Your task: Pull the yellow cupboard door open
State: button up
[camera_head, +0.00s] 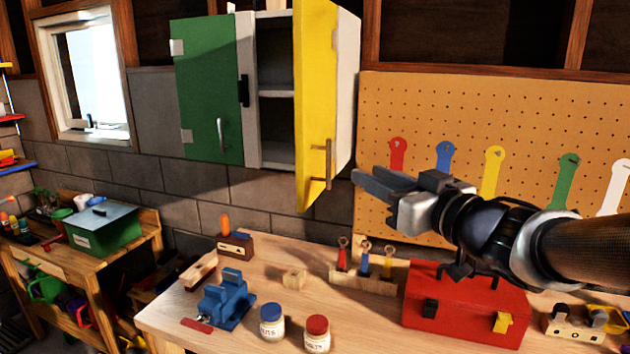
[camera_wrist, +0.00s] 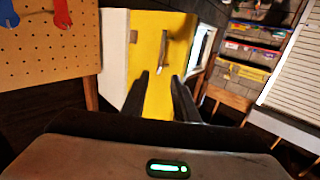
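The yellow cupboard door (camera_head: 314,90) stands swung open on the right side of the wall cupboard, with the shelves inside showing. Its bar handle (camera_head: 328,165) is upright near the door's lower edge. My gripper (camera_head: 362,182) is to the right of the handle, apart from it, above the workbench. In the wrist view the yellow door (camera_wrist: 157,60) is ahead, with the handle (camera_wrist: 164,46) beyond the fingertips. My gripper's two fingers (camera_wrist: 160,82) are apart with nothing between them. The green door (camera_head: 208,90) on the left is shut.
The workbench (camera_head: 260,335) below holds a red toolbox (camera_head: 465,305), a blue vise (camera_head: 228,300), two jars and small tools. The space in front of the open door looks clear.

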jog(key=shift+v, duration=1.2)
jog(key=s+d+f+m+g+h, duration=0.2)
jog(key=d+f+m+h, duration=0.3)
jog(key=d+h, duration=0.4)
jog(key=s+a+f+g, duration=0.4)
jog(key=s+a+f, duration=0.1)
jog(key=s, duration=0.3)
jog(key=s+a+f+g+y, duration=0.1)
jog(key=s+a+f+g, duration=0.3)
jog(key=s, duration=0.4)
notch_tip(320, 180, down, 2)
jog(key=shift+s+a+f+g, duration=0.1)
jog(key=shift+s+a+g, duration=0.25)
jog(key=shift+a, duration=0.35)
